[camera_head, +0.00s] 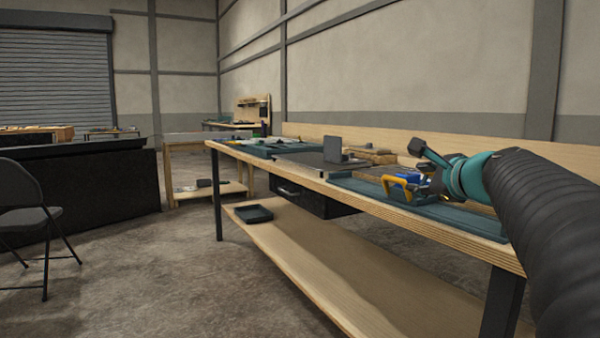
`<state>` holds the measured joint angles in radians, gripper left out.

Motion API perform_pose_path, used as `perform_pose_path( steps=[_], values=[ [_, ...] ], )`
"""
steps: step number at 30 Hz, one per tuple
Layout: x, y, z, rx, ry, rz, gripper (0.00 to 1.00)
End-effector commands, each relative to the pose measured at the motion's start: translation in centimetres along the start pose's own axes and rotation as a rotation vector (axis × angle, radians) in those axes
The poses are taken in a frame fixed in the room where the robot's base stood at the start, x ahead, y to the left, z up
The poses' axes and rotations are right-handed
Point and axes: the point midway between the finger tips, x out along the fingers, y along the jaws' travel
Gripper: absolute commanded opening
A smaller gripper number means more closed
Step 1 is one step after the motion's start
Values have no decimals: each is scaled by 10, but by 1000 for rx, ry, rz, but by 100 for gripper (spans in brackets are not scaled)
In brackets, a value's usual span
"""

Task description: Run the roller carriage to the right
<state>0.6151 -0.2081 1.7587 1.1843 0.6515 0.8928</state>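A small blue and yellow piece (400,180), which may be the roller carriage, sits over the teal mat (470,218) on the workbench at the right. A yellow frame shows on its near side. My arm comes in from the right edge and its end, my gripper (425,178), is right at this piece. The gripper is small and partly hidden by the arm's teal joint. I cannot tell whether its fingers touch the piece, or whether they are open or shut.
The long wooden workbench (290,165) has a drawer and a low shelf (300,250) holding a black tray (253,213). An upright dark plate (332,149) stands left of the mat. A black folding chair (25,215) is at the left. The concrete floor between is clear.

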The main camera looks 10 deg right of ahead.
Motion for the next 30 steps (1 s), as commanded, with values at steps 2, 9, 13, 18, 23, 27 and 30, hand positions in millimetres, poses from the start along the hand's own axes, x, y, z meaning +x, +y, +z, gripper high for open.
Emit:
perform_pose_path(
  steps=[2, 9, 13, 18, 23, 27, 30],
  values=[
    [11, 2, 0, 0, -2, 5, 39],
    [55, 3, 1, -4, -2, 7, 39],
    [80, 3, 1, -3, -2, 7, 39],
    [106, 3, 1, -6, -1, 6, 39],
    [123, 3, 1, -6, -1, 5, 39],
    [128, 3, 1, -6, 0, 3, 39],
    [130, 3, 1, -6, 0, 3, 39]
  ],
)
